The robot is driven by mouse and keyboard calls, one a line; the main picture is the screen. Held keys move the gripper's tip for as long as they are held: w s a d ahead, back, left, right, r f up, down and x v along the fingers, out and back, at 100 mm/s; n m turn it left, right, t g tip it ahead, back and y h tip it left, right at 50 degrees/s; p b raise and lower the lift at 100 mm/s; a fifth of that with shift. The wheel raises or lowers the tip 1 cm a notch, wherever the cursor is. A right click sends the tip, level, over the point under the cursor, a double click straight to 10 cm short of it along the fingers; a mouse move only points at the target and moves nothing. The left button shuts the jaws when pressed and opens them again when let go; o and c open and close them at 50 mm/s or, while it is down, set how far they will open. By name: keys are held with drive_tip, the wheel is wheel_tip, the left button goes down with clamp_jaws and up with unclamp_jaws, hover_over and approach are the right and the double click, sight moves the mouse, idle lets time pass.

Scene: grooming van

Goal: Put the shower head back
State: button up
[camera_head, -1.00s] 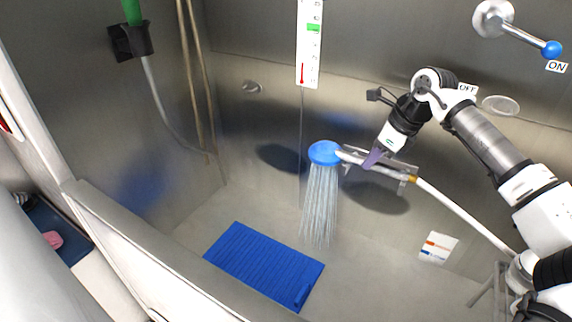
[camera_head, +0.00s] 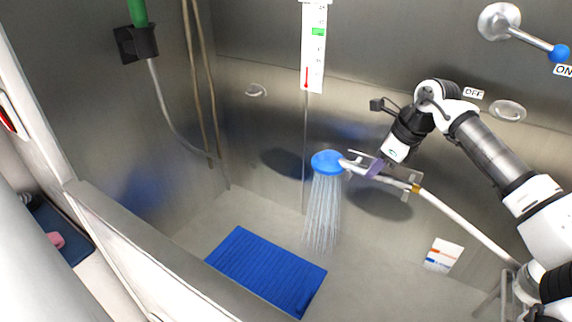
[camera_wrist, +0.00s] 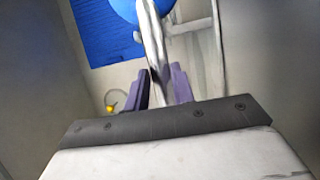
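The shower head (camera_head: 327,162) has a round blue face and a pale handle, and water sprays down from it. My gripper (camera_head: 374,169) has purple fingers on both sides of the handle and looks shut on it. In the wrist view the handle (camera_wrist: 152,40) passes between the fingers (camera_wrist: 162,88), with the blue face at the top. A metal bracket (camera_head: 415,180) on the back wall is right behind the handle, partly hidden. I cannot tell whether the handle touches it. A white hose (camera_head: 460,224) runs from a brass-coloured joint down to the right.
A blue mat (camera_head: 265,271) lies on the tub floor. A lever with a blue knob (camera_head: 559,53) points to the ON label. A green-handled item (camera_head: 138,12) hangs in a black holder (camera_head: 136,43) on the left wall. The tub's front edge (camera_head: 130,235) runs along the left.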

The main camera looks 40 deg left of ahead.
drive_tip(key=o, duration=0.5)
drive_tip(key=b+v, duration=0.1)
drive_tip(key=v, duration=0.6)
drive_tip(key=shift+d+r, duration=0.15)
drive_tip(key=shift+r, duration=0.15)
